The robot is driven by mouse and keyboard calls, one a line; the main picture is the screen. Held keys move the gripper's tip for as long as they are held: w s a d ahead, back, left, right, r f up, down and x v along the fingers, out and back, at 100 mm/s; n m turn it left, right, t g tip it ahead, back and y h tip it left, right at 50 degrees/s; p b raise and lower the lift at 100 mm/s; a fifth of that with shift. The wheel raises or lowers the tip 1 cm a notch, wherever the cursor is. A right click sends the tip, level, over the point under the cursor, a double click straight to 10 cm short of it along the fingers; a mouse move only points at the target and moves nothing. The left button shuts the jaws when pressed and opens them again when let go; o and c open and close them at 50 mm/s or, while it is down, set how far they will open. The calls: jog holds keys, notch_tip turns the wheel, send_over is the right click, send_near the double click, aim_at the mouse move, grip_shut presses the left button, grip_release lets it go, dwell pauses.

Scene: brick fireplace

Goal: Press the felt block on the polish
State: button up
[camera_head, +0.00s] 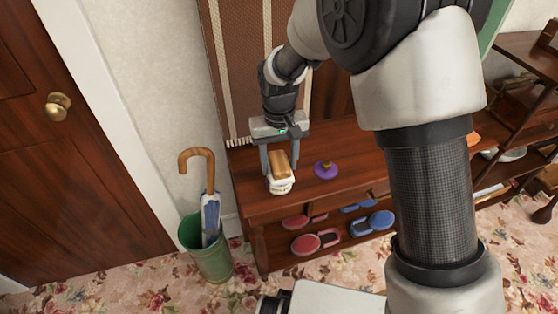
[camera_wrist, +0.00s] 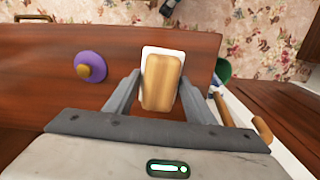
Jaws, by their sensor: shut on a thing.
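The felt block (camera_head: 279,164) has a tan wooden top and a white underside, and is between the fingers of my gripper (camera_head: 280,171). In the wrist view the felt block (camera_wrist: 161,82) shows its wooden back with a white edge beyond it, and my gripper (camera_wrist: 158,100) has a finger on each side. I cannot tell whether the block touches the bench top. A round purple thing with a small orange-tan knob, perhaps the polish (camera_head: 326,171), sits on the bench to the right of my gripper. In the wrist view the purple thing (camera_wrist: 91,67) is to the left, apart from the block.
The wooden bench (camera_head: 253,205) has red and blue shoes (camera_head: 305,244) on its lower shelf. A green bin (camera_head: 210,262) with an umbrella (camera_head: 210,215) stands at its left end. Bench top between block and purple thing is clear.

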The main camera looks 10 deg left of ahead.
aim_at(280, 160)
jog(key=shift+f, duration=0.55)
dwell(1.6)
jog(key=shift+r+p, duration=2.35)
jog(key=shift+r, duration=1.2)
jog(key=shift+d, duration=0.1)
jog(key=d+r+m+p, duration=0.1)
jog(key=d+r+p, duration=0.3)
jog(key=d, duration=0.5)
jog(key=d+r+m+p, duration=0.2)
jog(key=d+r+p, duration=0.2)
jog(key=d, duration=0.5)
jog(key=d+r+m+p, duration=0.2)
jog(key=d+r+p, duration=0.3)
jog(key=d, duration=0.4)
jog(key=shift+p, duration=0.35)
